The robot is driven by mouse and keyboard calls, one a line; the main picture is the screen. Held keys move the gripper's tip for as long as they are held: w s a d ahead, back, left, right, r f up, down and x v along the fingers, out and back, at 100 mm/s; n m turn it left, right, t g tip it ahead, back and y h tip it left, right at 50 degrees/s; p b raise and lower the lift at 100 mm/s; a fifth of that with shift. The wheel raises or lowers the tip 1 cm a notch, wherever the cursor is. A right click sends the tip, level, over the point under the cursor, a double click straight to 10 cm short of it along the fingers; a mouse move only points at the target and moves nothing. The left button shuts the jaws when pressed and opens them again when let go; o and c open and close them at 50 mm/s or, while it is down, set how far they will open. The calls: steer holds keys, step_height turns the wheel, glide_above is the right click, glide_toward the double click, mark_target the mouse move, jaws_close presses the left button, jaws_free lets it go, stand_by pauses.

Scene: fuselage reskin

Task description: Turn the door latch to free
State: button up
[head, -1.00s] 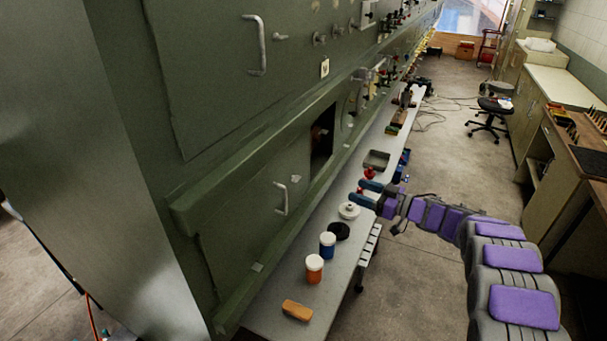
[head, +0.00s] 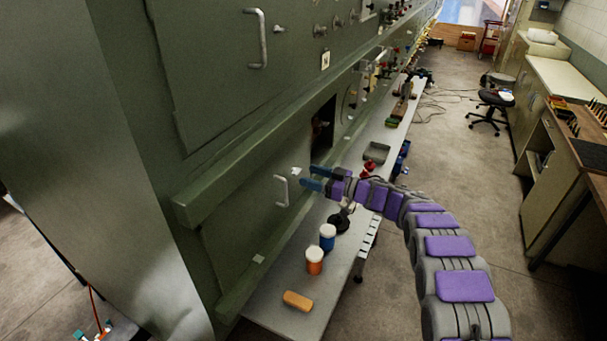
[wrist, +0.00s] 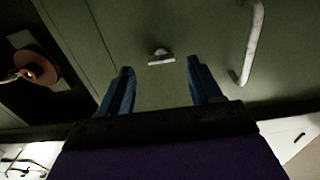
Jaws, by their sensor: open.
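The door latch (head: 296,171) is a small pale tab on the green lower door (head: 250,215), up and to the right of the door's handle (head: 281,190). In the wrist view the latch (wrist: 160,57) lies ahead of the fingertips, roughly centred between them, lying crosswise. My gripper (head: 310,177) is open and empty, with its blue fingers pointing at the door just right of the latch in the head view. In the wrist view my gripper (wrist: 160,68) shows both fingers apart, with no visible contact on the latch.
A dark opening (head: 322,125) is in the green wall beyond the door. Below, a grey bench (head: 285,318) carries an orange jar (head: 314,262), a blue jar (head: 327,236), an orange block (head: 297,300) and a grey tray (head: 376,152).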

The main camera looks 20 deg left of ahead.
steer(key=a, duration=0.3)
steer(key=shift+w+a, duration=0.1)
steer(key=shift+a, duration=0.1)
steer(key=shift+c, duration=0.3)
steer(key=c, duration=1)
